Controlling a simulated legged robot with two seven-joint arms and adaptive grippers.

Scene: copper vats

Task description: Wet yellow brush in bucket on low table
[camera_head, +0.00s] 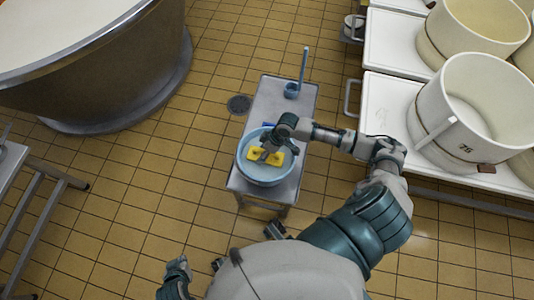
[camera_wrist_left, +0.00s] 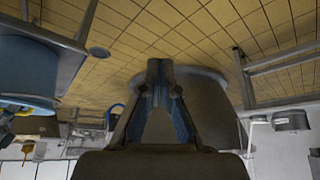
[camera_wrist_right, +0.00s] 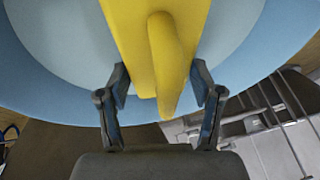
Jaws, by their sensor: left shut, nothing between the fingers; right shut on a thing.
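The light blue bucket (camera_head: 241,165) stands on the near part of the low grey table (camera_head: 266,98). The yellow brush (camera_head: 254,156) is within the bucket's outline; in the right wrist view the brush (camera_wrist_right: 130,25) fills the space between the fingers. My right gripper (camera_head: 270,150) is shut on the brush, over the bucket. I cannot tell how deep the brush sits or whether it touches water. My left gripper (camera_wrist_left: 158,72) is shut and empty, away from the table; its arm shows low in the head view, left of my body.
White tubs (camera_head: 465,115) on white carts are at the right. A large vat (camera_head: 110,75) is at the upper left. Tiled floor left of the table is open.

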